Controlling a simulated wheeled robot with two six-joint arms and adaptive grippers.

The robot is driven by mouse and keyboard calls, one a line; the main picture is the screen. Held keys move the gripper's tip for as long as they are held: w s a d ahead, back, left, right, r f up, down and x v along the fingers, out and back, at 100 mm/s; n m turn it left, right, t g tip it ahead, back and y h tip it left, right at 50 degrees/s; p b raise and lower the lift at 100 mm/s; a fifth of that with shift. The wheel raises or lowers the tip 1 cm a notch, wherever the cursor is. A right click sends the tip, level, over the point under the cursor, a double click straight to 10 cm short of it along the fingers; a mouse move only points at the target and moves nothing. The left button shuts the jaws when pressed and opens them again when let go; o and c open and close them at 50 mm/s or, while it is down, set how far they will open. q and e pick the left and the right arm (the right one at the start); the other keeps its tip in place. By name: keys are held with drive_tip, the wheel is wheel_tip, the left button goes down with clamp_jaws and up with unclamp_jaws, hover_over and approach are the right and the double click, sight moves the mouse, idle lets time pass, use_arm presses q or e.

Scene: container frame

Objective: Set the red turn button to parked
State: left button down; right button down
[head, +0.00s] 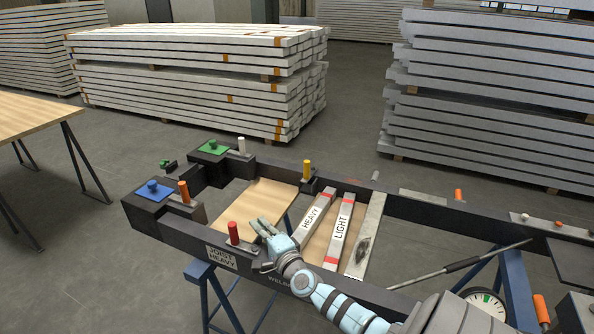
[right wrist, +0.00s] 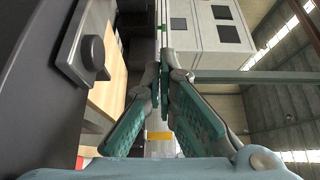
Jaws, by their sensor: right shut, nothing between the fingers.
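The red turn button (head: 233,232) shows as an upright red peg on a dark base. It is on the near rail of the black frame, above the "JOIST HEAVY" label (head: 221,257). My right gripper (head: 262,227) is just to the right of the red peg, its fingers closed together and empty. A gap seems to show between fingers and peg; whether they touch is hard to tell. In the right wrist view the closed fingertips (right wrist: 166,58) point ahead, with a dark round knob on a grey plate (right wrist: 90,55) to their left. My left gripper is out of view.
The black frame (head: 180,240) carries blue (head: 153,189) and green (head: 213,147) plates, plus orange (head: 184,191), white (head: 242,145) and yellow (head: 306,168) pegs. Bars marked HEAVY (head: 312,218) and LIGHT (head: 340,226) lie across it. A dark rod (head: 455,265) is at right.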

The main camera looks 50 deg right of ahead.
drive_tip(key=p+v, duration=0.1)
drive_tip(key=v, duration=1.7)
drive_tip(key=shift+s+d, duration=0.15)
drive_tip(key=shift+s, duration=0.3)
